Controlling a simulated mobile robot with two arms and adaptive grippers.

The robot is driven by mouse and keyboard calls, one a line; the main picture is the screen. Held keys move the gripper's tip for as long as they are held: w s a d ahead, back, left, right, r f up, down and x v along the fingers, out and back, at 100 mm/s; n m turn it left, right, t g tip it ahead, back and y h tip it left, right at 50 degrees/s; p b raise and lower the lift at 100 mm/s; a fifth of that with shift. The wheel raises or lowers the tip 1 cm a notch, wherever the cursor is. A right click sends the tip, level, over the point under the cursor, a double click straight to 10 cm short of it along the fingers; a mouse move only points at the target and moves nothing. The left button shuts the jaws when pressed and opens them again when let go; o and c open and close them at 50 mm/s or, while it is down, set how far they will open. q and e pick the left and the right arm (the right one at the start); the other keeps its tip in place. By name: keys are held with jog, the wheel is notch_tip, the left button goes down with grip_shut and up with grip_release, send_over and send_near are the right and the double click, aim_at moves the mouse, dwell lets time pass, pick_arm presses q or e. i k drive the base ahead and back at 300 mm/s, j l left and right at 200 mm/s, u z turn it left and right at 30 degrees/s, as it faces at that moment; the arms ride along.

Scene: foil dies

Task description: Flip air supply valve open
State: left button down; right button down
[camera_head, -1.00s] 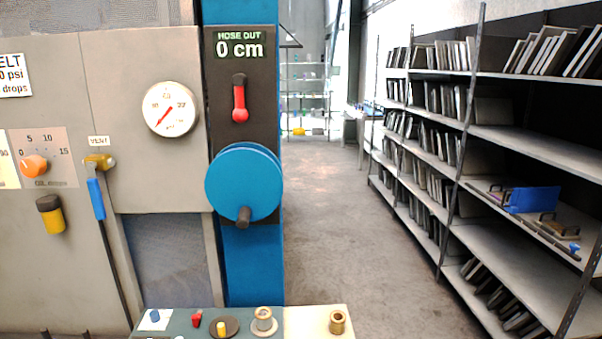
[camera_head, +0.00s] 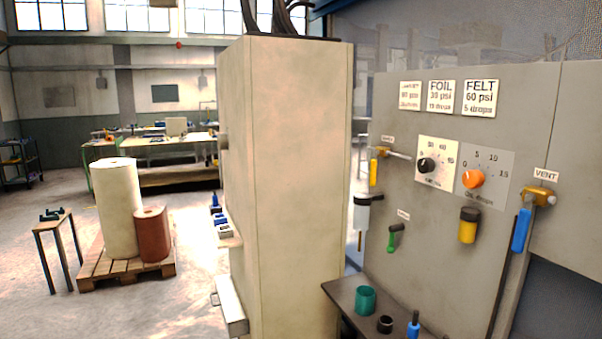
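A grey panel (camera_head: 415,120) at the right carries several valves. A valve with a yellow lever (camera_head: 374,172) sits at the panel's left edge, its lever hanging down and a thin pipe running right from its body. The small label (camera_head: 388,139) above it is too small to read, so I cannot confirm that it is the air supply valve. A green-handled valve (camera_head: 392,240) hangs lower, under another unreadable label. A brass valve with a blue lever (camera_head: 521,230), marked VENT, is at the right, lever down. Neither of my grippers is in view.
A tall beige cabinet (camera_head: 290,180) stands left of the panel. A dark shelf (camera_head: 345,290) with a teal cup (camera_head: 365,300) juts out below the valves. A pallet (camera_head: 100,272) with two rolls stands on the floor at left.

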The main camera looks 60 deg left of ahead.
aim_at(374, 162)
jog(key=u, duration=1.45)
jog(key=i+j+u, duration=0.15)
jog(key=i+j, duration=0.2)
jog(key=i+j+u, duration=0.2)
jog(key=i, duration=0.4)
jog(key=i+j+u, duration=0.15)
jog(key=i+j, duration=0.2)
jog(key=i, duration=0.15)
